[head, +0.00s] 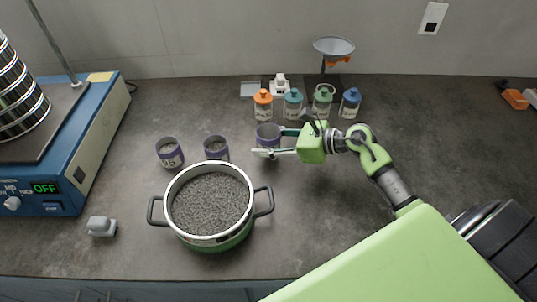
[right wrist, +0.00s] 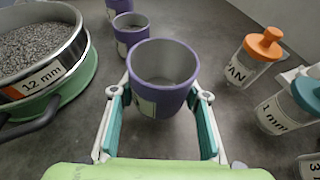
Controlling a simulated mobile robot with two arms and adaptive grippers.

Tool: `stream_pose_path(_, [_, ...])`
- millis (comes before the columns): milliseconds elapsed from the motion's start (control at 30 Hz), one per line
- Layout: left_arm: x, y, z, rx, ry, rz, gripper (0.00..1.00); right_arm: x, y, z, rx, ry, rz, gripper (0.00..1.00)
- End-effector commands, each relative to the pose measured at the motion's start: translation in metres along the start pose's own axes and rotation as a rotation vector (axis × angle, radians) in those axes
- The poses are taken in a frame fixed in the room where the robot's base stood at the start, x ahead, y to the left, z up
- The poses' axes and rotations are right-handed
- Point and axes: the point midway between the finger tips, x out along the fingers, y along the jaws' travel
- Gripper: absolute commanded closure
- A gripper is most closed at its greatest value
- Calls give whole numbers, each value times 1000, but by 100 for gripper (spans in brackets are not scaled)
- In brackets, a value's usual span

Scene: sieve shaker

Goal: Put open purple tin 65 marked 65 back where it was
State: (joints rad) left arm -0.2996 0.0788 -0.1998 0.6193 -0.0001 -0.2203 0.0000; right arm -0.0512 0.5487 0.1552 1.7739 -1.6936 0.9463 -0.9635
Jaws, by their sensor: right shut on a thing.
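An open purple tin (head: 267,134) is between the fingers of my right gripper (head: 272,142), which is shut on it. In the right wrist view the tin (right wrist: 162,78) stands upright between the teal finger pads of the gripper (right wrist: 162,98). Its inside looks grey and bare, its pale label is turned to the left, and I cannot read its number. I cannot tell whether its base touches the bench. Two other purple tins stand to its left, one in the middle (head: 216,149) and one farther left (head: 170,154). My left gripper is not in view.
A sieve of grey grains (head: 210,204) sits in a green-based pan in front of the tins. Behind the held tin is a row of capped bottles, including an orange one (head: 263,104). A blue shaker (head: 60,185) reads OFF at left.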

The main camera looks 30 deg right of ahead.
Motion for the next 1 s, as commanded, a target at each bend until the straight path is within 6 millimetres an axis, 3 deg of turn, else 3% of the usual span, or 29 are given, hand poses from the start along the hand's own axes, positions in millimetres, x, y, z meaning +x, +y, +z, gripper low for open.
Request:
stream_pose_path(233, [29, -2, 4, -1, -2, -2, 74, 13, -5, -34, 3, -2, 0, 82])
stream_pose_path(667, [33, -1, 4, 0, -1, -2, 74, 15, -5, -40, 0, 1, 0, 82])
stream_pose_path(700, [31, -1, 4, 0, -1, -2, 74, 14, -5, -38, 0, 1, 0, 50])
stream_pose_path(733, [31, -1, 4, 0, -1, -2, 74, 14, -5, -38, 0, 1, 0, 42])
stream_pose_path(1000, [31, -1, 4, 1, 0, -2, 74, 14, -5, -38, 0, 0, 0, 41])
